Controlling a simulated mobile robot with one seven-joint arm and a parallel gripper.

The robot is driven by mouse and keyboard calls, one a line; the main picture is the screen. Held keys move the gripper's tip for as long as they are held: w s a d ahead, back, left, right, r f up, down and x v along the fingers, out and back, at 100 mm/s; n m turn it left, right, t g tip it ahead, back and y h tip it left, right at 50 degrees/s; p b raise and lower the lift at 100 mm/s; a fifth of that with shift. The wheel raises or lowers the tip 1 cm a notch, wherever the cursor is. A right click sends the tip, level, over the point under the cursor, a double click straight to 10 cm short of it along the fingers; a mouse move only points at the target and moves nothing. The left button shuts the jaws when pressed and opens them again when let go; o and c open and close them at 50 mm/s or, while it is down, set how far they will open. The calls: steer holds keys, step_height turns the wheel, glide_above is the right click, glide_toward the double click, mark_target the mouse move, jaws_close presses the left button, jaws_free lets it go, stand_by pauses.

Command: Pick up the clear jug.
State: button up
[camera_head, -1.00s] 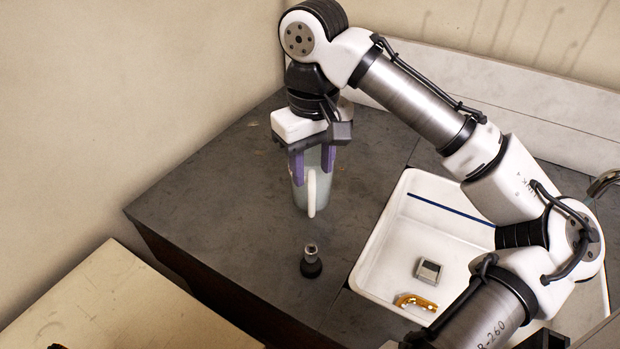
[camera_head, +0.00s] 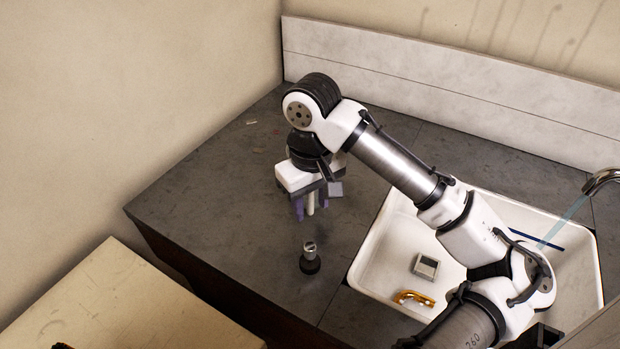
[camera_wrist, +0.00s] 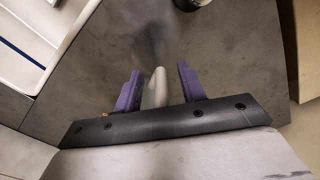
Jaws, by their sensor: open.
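The clear jug stands on the dark counter, mostly hidden under my gripper in the head view. Its pale handle (camera_head: 310,203) shows between the purple fingers. In the wrist view the pale handle (camera_wrist: 158,85) also lies between the two fingers, with a little of the greyish jug body (camera_wrist: 148,98) beside it. My gripper (camera_head: 312,210) is open and low around the jug, one finger on each side. In the wrist view my gripper (camera_wrist: 160,82) shows visible gaps between the fingers and the handle. Contact with the jug's body cannot be told.
A small black piece with a metal top (camera_head: 310,259) stands on the counter (camera_head: 230,200) just in front of the jug. At the right is a white sink (camera_head: 373,262) holding a grey box (camera_head: 425,267) and a brass tube (camera_head: 413,298). Water runs from the tap (camera_head: 603,178).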

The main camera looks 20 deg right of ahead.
jaws_close()
steer(key=shift+r, duration=0.15)
stand_by(0.4)
